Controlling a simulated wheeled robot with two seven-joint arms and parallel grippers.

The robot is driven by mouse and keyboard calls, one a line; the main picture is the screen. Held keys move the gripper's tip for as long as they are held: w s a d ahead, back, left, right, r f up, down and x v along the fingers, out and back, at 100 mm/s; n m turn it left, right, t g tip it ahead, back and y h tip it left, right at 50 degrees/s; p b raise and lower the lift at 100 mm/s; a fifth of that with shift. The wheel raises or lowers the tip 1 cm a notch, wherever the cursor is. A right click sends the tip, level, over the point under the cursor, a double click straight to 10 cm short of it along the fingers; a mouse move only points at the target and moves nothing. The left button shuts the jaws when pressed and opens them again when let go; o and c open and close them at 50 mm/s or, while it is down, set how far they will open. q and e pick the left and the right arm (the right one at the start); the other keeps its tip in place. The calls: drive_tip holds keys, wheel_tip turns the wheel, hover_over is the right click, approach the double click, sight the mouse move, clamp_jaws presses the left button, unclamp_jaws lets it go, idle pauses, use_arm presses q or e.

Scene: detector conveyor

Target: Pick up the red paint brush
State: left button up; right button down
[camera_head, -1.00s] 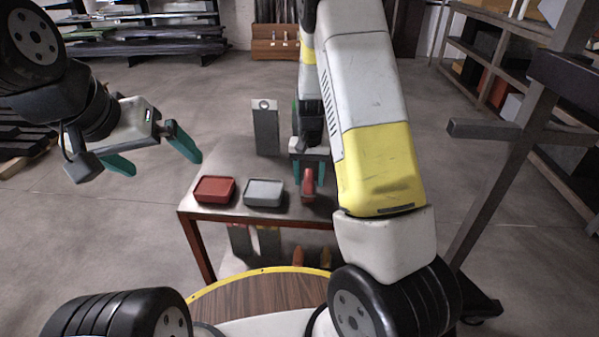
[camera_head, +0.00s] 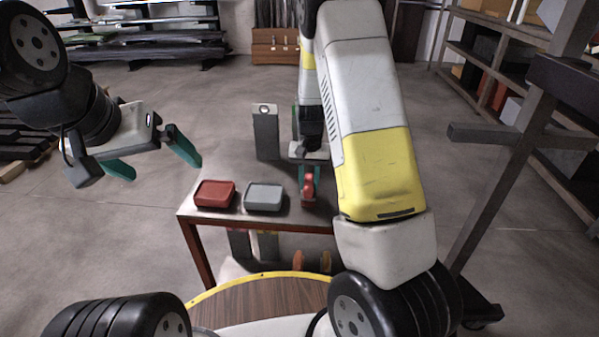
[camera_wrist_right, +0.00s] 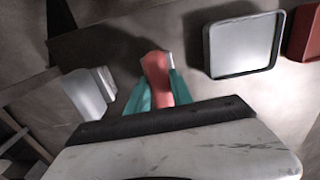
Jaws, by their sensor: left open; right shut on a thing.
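The red paint brush (camera_head: 308,187) is at the right part of the small table (camera_head: 222,216). In the right wrist view the red brush (camera_wrist_right: 156,76) shows between two teal fingers. My right gripper (camera_head: 309,176) is shut on it; in the right wrist view the gripper (camera_wrist_right: 159,88) has a finger on each side of it. I cannot tell whether the brush still touches the table. My left gripper (camera_head: 152,166) is open and empty, in the air left of the table.
A red tray (camera_head: 214,207) and a grey tray (camera_head: 264,209) sit left of the brush. A grey upright piece (camera_head: 266,135) stands at the table's back. Several items lie on the lower shelf. A dark metal post stands at the right (camera_head: 507,160).

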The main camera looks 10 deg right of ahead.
drive_tip(key=shift+r, duration=0.6)
drive_tip(key=r, duration=0.1)
drive_tip(key=s+r, duration=0.1)
drive_tip(key=r, duration=0.1)
drive_tip(key=shift+a, duration=0.2)
drive_tip(key=s+a+r, duration=0.1)
drive_tip(key=s+a, duration=0.3)
drive_tip(key=s, duration=1)
drive_tip(key=shift+s, duration=0.2)
drive_tip(key=shift+r, duration=0.1)
drive_tip(key=c, duration=2)
unclamp_jaws()
clamp_jaws()
